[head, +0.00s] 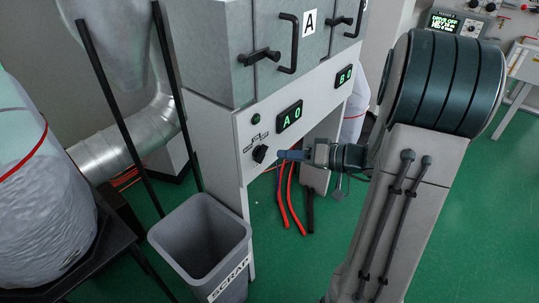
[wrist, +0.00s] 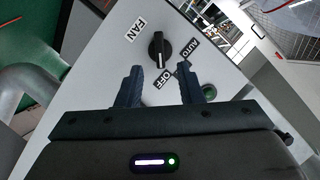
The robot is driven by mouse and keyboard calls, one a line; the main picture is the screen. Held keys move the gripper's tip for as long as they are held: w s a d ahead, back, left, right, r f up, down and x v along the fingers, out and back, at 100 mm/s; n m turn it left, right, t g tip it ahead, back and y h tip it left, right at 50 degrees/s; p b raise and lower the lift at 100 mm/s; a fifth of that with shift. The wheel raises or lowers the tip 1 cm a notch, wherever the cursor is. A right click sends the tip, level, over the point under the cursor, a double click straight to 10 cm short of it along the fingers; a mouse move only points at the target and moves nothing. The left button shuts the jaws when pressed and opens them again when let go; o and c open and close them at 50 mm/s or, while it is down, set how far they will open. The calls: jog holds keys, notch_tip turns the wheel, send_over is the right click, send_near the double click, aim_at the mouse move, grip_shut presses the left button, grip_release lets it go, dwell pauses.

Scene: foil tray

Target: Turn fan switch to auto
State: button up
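The fan switch is a black rotary knob (head: 260,153) on the white front panel of the cabinet.
Displays reading A 0 (head: 289,116) and B 0 (head: 344,76) sit on the panel, under cabinet doors with black handles (head: 288,43). A grey SCRAP bin (head: 201,239) stands below left. Red and dark cables hang beneath the panel. Green floor is open at right.

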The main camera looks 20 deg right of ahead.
aim_at(265, 154)
jog(key=x, duration=0.6)
jog(key=shift+a, duration=0.2)
jog(key=shift+c, duration=0.3)
grip_shut()
